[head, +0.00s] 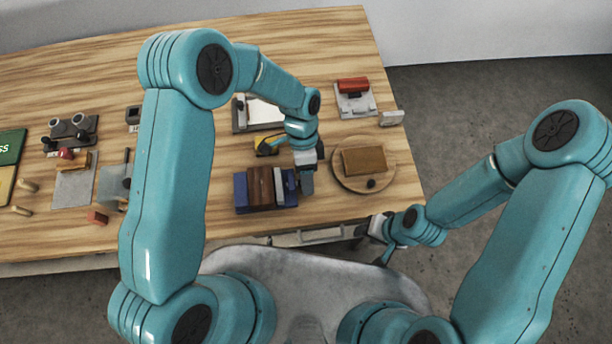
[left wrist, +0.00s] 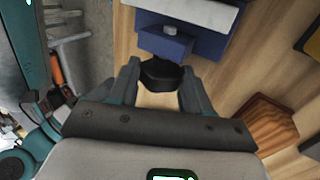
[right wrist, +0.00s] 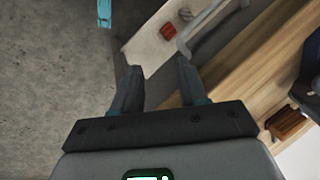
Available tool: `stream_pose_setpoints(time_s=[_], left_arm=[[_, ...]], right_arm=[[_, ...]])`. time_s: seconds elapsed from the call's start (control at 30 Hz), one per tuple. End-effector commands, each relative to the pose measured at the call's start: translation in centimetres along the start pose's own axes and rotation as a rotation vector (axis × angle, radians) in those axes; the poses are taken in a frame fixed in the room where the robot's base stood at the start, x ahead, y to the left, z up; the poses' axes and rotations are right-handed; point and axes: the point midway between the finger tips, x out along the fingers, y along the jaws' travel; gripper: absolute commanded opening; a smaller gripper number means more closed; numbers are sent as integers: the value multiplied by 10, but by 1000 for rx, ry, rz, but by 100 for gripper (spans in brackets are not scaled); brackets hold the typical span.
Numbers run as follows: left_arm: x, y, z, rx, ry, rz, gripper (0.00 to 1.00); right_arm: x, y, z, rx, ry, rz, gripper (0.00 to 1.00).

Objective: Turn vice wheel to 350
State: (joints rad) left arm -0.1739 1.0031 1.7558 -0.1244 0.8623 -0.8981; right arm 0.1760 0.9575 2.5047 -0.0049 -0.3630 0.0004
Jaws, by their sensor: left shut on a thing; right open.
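The vice (head: 240,196) is blue with a brown block (head: 260,187) and a pale plate between its jaws, near the front edge of the table. In the left wrist view its blue end (left wrist: 168,44) faces my gripper. The black vice wheel (left wrist: 160,73) lies between the fingers of my left gripper (left wrist: 160,88), which is shut on it. In the head view the left gripper (head: 306,182) is at the vice's right end and hides the wheel. I cannot read any angle on it. My right gripper (head: 372,240) is open and empty beyond the table's front edge; it also shows in the right wrist view (right wrist: 158,85).
A round wooden board (head: 345,182) with a brown block stands right of the vice. Behind are a yellow item (head: 265,146), a grey tray with a white sheet (head: 262,116) and a red-topped device (head: 353,90). Various tools lie on the left.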

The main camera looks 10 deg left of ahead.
Motion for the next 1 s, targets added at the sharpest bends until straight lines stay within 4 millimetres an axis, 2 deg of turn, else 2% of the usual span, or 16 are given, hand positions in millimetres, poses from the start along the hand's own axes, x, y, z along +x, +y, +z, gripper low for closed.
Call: stream_pose_setpoints(time_s=[0.63, 0.67, 0.7, 0.73, 1.0], left_arm=[[0, -1, 0, 1, 0, 59, 18], [0, -1, 0, 1, -1, 59, 51], [0, -1, 0, 1, -1, 59, 64], [0, -1, 0, 1, -1, 59, 73], [0, -1, 0, 0, -1, 60, 73]], right_arm=[[4, 1, 0, 0, 0, 0, 43], [4, 1, 0, 0, 0, 0, 43], [4, 1, 0, 0, 0, 0, 43], [4, 1, 0, 0, 0, 0, 43], [4, 1, 0, 0, 0, 0, 43]])
